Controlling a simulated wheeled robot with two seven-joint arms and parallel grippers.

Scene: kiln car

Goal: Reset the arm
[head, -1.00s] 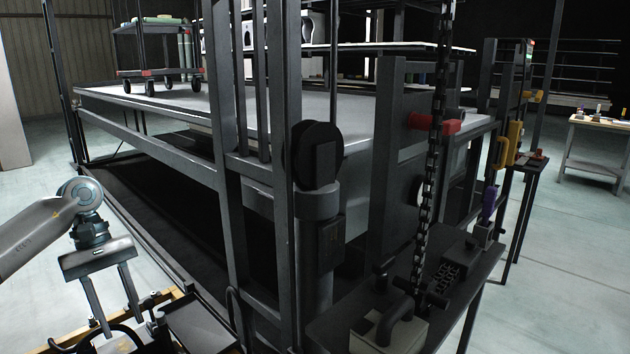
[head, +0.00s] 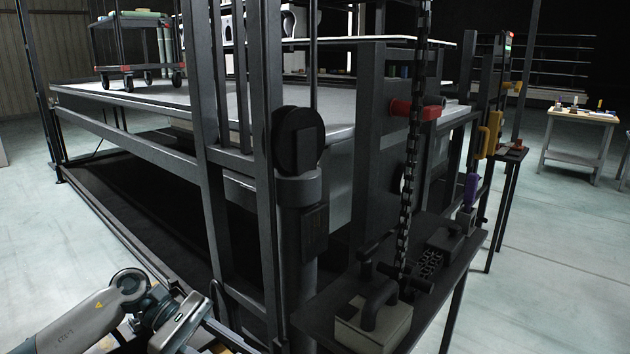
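My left arm comes in from the lower left. My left gripper (head: 182,322) is low in the head view, turned so that its palm bar shows slanted. Its fingers are not clearly visible against the dark items at the bottom edge, so I cannot tell whether it is open or shut. I see nothing held in it. My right arm and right gripper are out of view.
A dark steel frame with a grey deck (head: 190,100) fills the middle. A dark side shelf (head: 325,305) carries a block with a black handle (head: 372,322). A chain (head: 408,170) hangs above it.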

